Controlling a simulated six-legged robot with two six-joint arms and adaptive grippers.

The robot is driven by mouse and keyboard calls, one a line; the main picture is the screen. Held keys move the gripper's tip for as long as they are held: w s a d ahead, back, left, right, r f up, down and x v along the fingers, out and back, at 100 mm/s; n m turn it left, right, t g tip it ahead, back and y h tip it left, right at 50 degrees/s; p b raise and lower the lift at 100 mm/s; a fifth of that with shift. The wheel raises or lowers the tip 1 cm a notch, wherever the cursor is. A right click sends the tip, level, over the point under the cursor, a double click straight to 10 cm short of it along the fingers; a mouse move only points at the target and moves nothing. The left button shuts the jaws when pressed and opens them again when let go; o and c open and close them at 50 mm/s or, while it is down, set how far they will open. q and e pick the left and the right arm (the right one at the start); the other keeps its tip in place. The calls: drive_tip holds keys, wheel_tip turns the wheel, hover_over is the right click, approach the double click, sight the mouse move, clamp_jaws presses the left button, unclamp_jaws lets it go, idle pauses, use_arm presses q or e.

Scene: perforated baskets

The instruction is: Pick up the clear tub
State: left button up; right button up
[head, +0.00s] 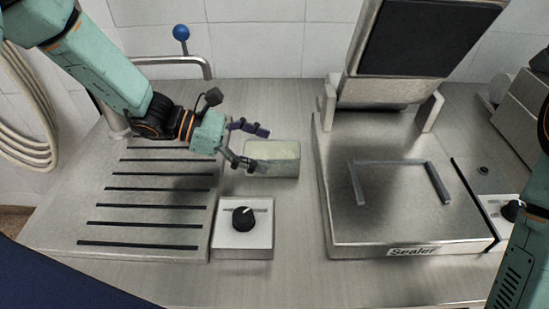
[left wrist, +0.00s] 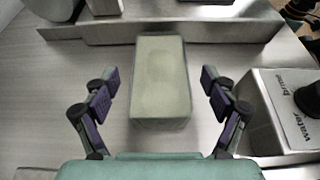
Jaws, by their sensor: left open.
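The clear tub (head: 277,158) is a pale greenish block-like box on the metal counter, between the slotted drain board and the sealer. In the left wrist view the tub (left wrist: 159,82) lies straight ahead, long side pointing away. My left gripper (head: 256,147) is open and empty at the tub's left end. In the left wrist view its two fingers (left wrist: 160,101) stand wide apart, one on each side of the tub's near part, with a gap on both sides. I cannot tell their exact height against the tub. My right gripper is out of view.
A dial box (head: 243,228) stands close in front of the tub. The steel sealer (head: 395,225), with its lid raised, stands to the right. The slotted drain board (head: 150,225) lies left, under my left arm. Bare counter (head: 297,215) shows before the tub.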

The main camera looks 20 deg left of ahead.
use_arm(q)
drive_tip(key=shift+x, duration=0.95)
drive_tip(key=shift+d+f, duration=0.1)
drive_tip(key=shift+d, duration=0.05)
drive_tip(key=c, duration=1.5)
